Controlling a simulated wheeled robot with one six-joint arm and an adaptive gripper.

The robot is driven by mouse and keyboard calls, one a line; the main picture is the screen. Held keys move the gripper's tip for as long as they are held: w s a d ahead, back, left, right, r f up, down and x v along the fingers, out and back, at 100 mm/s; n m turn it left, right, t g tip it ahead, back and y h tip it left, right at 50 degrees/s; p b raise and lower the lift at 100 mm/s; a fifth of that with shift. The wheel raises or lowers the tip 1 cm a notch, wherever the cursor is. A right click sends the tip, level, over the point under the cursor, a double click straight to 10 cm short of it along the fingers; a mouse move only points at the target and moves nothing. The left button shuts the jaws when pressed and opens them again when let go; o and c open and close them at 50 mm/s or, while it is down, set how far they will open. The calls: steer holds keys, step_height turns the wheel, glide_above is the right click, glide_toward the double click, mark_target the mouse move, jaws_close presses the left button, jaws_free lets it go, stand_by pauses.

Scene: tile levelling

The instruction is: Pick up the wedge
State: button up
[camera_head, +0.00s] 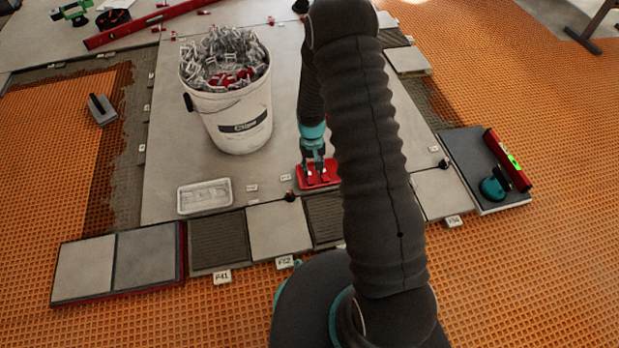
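My gripper (317,172) points down at a flat red item (303,182) on the large pale tile, just right of the white bucket. The fingers overlap this red item in the picture. Whether they touch it, and whether they are open or shut, is too small to tell. I cannot make out a single wedge there; the item could be a tray or a group of red wedges. My arm hides the area to its right. The bucket (243,125) is heaped with clear clips, and a few red pieces (232,78) show among them.
A white tray (204,197) lies left of my gripper. A grey slab (478,160) at right carries a red level (508,160) and a teal tool (494,186). Orange matting surrounds the tiles.

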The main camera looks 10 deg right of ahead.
steer(key=w+t, duration=0.1)
steer(key=w, duration=0.3)
steer(key=b, duration=0.1)
glide_above(311, 182)
steer(key=shift+t, duration=0.3)
step_height(311, 182, down, 8)
steer(key=shift+w+a+r, duration=0.1)
steer(key=shift+a, duration=0.05)
steer(key=shift+f+b, duration=0.35)
steer(key=shift+f, duration=2.3)
steer(key=c, duration=0.6)
